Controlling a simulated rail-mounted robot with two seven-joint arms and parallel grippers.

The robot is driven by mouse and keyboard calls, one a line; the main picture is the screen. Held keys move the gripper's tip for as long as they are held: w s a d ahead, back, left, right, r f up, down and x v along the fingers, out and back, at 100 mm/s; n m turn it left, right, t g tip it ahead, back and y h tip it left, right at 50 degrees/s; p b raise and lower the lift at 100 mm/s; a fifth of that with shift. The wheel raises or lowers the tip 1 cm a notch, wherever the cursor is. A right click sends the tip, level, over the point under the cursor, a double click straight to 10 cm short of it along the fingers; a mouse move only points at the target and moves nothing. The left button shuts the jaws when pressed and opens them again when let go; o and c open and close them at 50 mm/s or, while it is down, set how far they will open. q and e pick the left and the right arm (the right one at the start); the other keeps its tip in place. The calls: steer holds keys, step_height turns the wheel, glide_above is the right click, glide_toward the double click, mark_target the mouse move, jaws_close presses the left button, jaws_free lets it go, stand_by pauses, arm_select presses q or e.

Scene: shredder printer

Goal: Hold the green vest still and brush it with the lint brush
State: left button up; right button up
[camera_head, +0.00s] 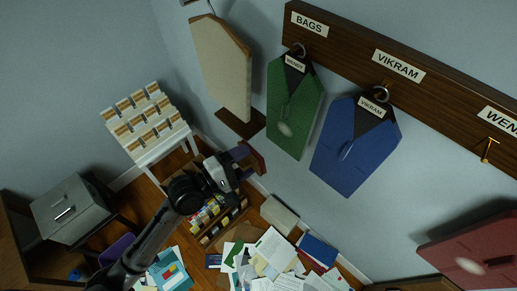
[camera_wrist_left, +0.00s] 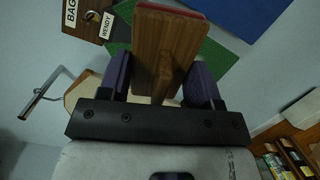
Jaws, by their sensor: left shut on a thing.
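The green vest (camera_head: 288,115) hangs by a ring from the dark wall rail, under the BAGS sign, with a WENDY tag at its neck. A pale patch shows on its lower front. My left gripper (camera_head: 240,162) is below and left of the vest and is shut on the wooden handle of the lint brush (camera_head: 258,160). In the left wrist view the brush (camera_wrist_left: 165,40) is a wooden block with a red edge, held between purple finger pads. Part of the vest (camera_wrist_left: 213,62) shows behind it; contact cannot be told. My right gripper is not in view.
A blue vest (camera_head: 350,160) tagged VIKRAM hangs close to the right of the green one. A cream board (camera_head: 222,70) stands to its left. A red garment (camera_head: 475,255) is at the lower right. Papers (camera_head: 270,255) cover the floor below.

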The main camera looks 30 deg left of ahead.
arm_select(q)
steer(key=w+f+b, duration=0.1)
steer(key=w+b, duration=0.1)
steer(key=b, duration=0.1)
steer(key=w+f+b, duration=0.1)
steer(key=b, duration=0.2)
steer(key=shift+w, duration=0.35)
steer(key=w+a+f+n+y+b, duration=0.1)
steer(key=w+a+f+y+b, duration=0.1)
steer(key=w+f+b, duration=0.3)
steer(key=w+a+f+n+t+y+b, duration=0.1)
steer(key=w+a+f+b, duration=0.4)
steer(key=w+f, duration=0.7)
step_height(320, 180, down, 3)
steer(key=shift+w+r+n+t+y, duration=0.1)
steer(key=shift+w+n+t+y, duration=0.05)
steer(key=shift+n+t+y, duration=0.2)
steer(key=shift+a, duration=0.1)
